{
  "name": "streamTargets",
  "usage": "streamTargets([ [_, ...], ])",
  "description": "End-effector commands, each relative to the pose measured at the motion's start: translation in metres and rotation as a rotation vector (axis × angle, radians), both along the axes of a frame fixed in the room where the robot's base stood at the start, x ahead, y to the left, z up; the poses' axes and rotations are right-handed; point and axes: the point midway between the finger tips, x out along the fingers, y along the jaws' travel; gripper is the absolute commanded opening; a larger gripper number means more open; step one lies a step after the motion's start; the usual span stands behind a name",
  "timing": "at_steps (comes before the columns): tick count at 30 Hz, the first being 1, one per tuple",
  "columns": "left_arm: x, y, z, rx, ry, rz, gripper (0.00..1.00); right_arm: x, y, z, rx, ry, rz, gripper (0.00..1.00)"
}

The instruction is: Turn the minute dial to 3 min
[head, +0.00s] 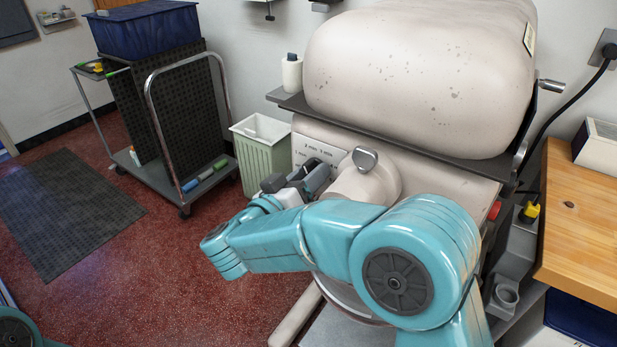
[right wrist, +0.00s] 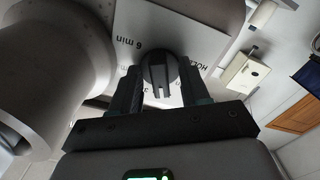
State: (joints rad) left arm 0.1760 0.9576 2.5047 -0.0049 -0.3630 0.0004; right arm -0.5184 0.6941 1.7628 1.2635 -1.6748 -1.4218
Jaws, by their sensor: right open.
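The minute dial (right wrist: 158,72) is a dark round knob with a raised grip bar, on a pale label plate (right wrist: 140,22) in the right wrist view. Its print appears upside down; "6 min" reads left of the dial, and other marks are partly covered. My right gripper (right wrist: 160,92) is open, with one finger on each side of the dial; I cannot tell whether they touch it. In the head view the plate (head: 312,150) shows on the mixer's front, with my right gripper (head: 303,178) before it, and the dial is hidden. My left gripper is out of view.
The large pale mixer (head: 420,75) fills the upper middle, its rounded hub close beside my right gripper. A pale green bin (head: 262,160) stands just left. A dark cart (head: 165,165) and floor mat (head: 60,215) lie further left. A wooden counter (head: 580,230) is at right.

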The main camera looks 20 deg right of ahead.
Motion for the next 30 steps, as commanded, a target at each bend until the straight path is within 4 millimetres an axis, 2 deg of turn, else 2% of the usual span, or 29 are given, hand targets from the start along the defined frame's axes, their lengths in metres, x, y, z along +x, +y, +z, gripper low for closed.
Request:
streamTargets([
  [5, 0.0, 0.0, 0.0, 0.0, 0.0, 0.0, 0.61, 0.0, 0.0, 0.0, 0.0, 0.0, 0.0, 0.46],
  [6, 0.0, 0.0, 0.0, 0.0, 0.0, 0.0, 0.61, 0.0, 0.0, 0.0, 0.0, 0.0, 0.0, 0.42],
  [10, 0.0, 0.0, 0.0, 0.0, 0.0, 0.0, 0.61, 0.0, 0.0, 0.0, 0.001, -0.001, 0.0, 0.0],
  [16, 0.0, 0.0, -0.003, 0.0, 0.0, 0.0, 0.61, 0.0, 0.0, -0.001, 0.009, -0.011, 0.0, 0.0],
  [30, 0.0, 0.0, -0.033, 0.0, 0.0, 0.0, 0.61, 0.0, 0.0, -0.002, 0.167, -0.213, 0.0, 0.0],
])
